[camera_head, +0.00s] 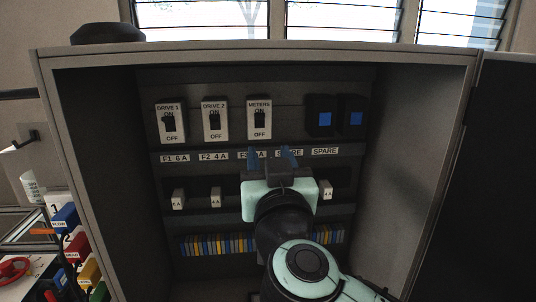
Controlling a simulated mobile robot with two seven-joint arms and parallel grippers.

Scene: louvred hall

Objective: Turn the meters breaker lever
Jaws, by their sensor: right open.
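The METERS breaker (259,133) is a white plate with ON above and OFF below. It is the rightmost of three such breakers in the top row of the open cabinet. Its small black lever (260,120) shows in the middle of the plate; I cannot tell for certain which way it is set. My right gripper (271,158) is just below and slightly right of the METERS breaker, fingers pointing up the panel. It is open and empty, its two blue-tipped fingers apart, and hides part of the label strip. My left gripper is not in view.
DRIVE 1 (170,135) and DRIVE 2 (214,135) breakers stand left of METERS. Two black blocks with blue squares (324,119) are to its right. Cabinet walls (425,150) enclose both sides, and a dark door (505,180) stands open at right. Coloured tagged items (75,245) sit lower left.

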